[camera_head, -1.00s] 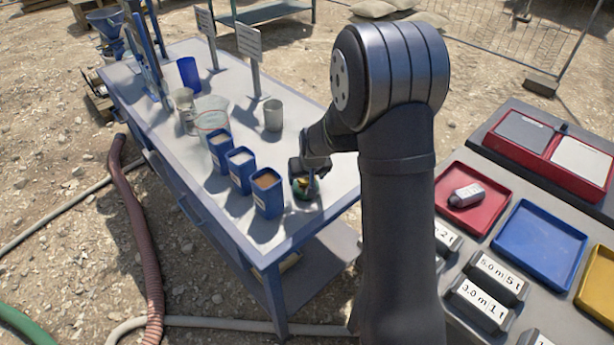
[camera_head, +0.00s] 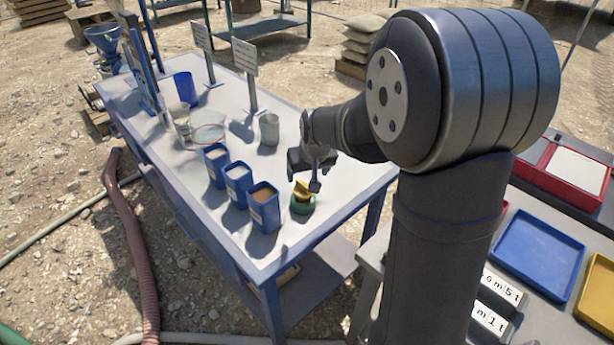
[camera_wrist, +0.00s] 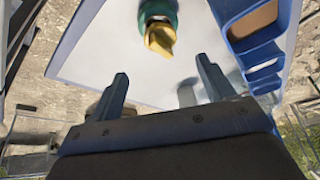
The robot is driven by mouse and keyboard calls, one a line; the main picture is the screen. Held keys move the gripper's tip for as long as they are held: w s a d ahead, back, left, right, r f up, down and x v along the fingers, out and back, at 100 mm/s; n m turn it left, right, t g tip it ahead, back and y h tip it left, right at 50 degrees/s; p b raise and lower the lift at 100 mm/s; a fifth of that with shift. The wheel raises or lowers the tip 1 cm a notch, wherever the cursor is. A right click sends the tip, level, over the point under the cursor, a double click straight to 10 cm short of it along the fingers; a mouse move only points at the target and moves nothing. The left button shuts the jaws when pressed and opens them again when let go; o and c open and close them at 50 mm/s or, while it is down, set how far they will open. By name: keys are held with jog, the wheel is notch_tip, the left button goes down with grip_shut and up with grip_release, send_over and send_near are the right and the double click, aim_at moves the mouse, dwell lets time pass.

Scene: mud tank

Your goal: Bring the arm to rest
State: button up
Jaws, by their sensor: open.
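My gripper (camera_head: 314,176) is above the right end of the blue-framed table (camera_head: 290,120), a little above and beside a small green cup (camera_head: 302,204). A yellow piece (camera_head: 302,190) stands in the cup. In the wrist view my gripper (camera_wrist: 155,88) is open, its fingers apart with nothing between them. The yellow piece (camera_wrist: 160,38) and the green cup (camera_wrist: 157,12) lie beyond the fingertips. My arm is raised, bent over the table.
Several blue bins (camera_head: 264,208) of powder stand left of the green cup. A grey cup (camera_head: 269,129), a glass bowl (camera_head: 207,132) and a blue cup (camera_head: 186,89) stand farther back. At right are a blue tray (camera_head: 537,252) and a yellow tray (camera_head: 598,290).

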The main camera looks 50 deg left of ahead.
aim_at(304, 187)
dwell(0.4)
jog(key=x, duration=1.2)
jog(key=shift+d, duration=0.1)
jog(key=shift+r, duration=0.15)
